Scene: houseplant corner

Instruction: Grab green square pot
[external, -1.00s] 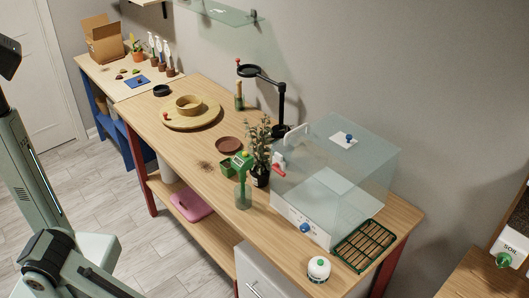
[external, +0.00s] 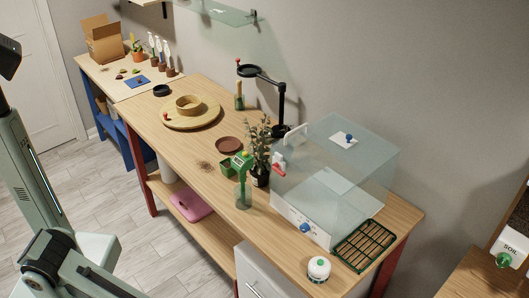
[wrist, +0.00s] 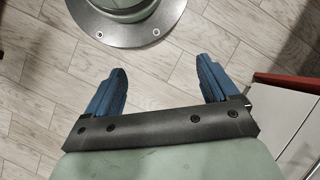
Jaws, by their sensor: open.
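The green square pot (external: 227,167) stands on the wooden workbench, just left of a green spray bottle (external: 243,181) that partly hides it. It looks small and open at the top. My gripper (wrist: 161,84) shows in the wrist view with its two blue fingers wide apart and nothing between them. It hangs over the tiled floor, and the pot is not in that view. In the external view my arm is at the lower left, away from the bench, and its gripper is out of the frame.
A leafy plant (external: 258,158) stands right of the pot, beside a clear box (external: 335,180). A brown saucer (external: 229,144) lies behind the pot. A round wooden turntable (external: 190,119) is farther left. The bench's front edge left of the pot is mostly clear.

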